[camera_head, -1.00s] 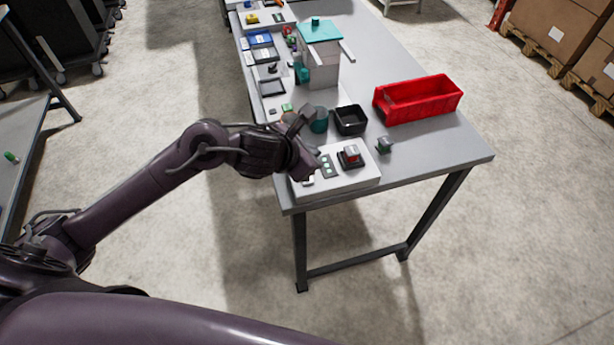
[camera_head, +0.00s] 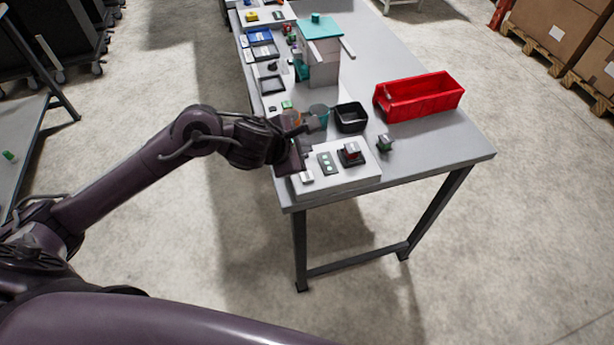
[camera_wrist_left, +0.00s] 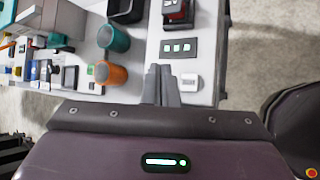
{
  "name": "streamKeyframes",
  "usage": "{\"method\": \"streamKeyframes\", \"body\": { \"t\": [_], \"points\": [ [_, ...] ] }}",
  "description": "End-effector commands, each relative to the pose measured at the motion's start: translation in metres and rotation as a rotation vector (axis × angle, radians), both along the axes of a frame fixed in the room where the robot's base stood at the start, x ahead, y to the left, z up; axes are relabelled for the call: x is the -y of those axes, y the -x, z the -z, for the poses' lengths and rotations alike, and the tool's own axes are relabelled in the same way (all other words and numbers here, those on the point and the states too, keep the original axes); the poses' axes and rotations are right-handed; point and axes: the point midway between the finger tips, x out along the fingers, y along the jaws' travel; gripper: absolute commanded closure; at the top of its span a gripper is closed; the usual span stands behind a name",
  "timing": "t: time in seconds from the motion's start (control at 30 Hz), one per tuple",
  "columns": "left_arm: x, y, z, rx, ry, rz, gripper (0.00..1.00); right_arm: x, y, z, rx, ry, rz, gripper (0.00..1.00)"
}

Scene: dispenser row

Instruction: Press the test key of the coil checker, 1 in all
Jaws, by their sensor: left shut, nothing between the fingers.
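The coil checker (camera_head: 345,183) is a white box at the near end of the bench. Its pale test key (camera_head: 307,177) is at its left front corner and also shows in the left wrist view (camera_wrist_left: 188,82). A dark panel with three pale windows (camera_head: 327,163) lies beside the key. A red-and-grey coil (camera_head: 351,151) sits in a dark socket on the checker. My left gripper (camera_head: 314,123) is above the checker's left side, its fingers closed and empty. In the left wrist view the fingertips (camera_wrist_left: 160,70) appear left of the key, apart from it. My right gripper is not visible.
An orange cup (camera_wrist_left: 110,74) and a teal cup (camera_wrist_left: 113,38) stand close to my left fingers. A black bin (camera_head: 351,119), a small dark green part (camera_head: 385,142) and a red crate (camera_head: 420,98) are nearby. A teal-topped dispenser (camera_head: 320,50) stands farther back. The bench's right front is clear.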

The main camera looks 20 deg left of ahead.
Motion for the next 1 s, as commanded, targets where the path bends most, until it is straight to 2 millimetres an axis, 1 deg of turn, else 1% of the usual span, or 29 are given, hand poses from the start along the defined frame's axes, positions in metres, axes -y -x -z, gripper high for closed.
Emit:
{"method": "streamKeyframes", "body": {
  "t": [0.03, 0.33, 0.43, 0.6, 1.0],
  "points": [
    [0.0, 0.001, 0.012, -0.002, 0.0, 0.0, 1.0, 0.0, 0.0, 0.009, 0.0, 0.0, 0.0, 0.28],
    [0.0, 0.0, 0.056, -0.001, 0.0, -0.001, 1.0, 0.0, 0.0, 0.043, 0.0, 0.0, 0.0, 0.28],
    [0.0, 0.0, 0.066, 0.001, -0.001, 0.0, 1.0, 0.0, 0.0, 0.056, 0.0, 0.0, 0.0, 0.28],
    [0.0, 0.0, 0.073, 0.0, -0.001, 0.0, 1.0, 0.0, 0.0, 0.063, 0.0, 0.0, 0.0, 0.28],
    [0.0, 0.0, 0.072, -0.001, 0.0, 0.0, 1.0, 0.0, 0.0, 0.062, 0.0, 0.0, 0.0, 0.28]
  ]
}}
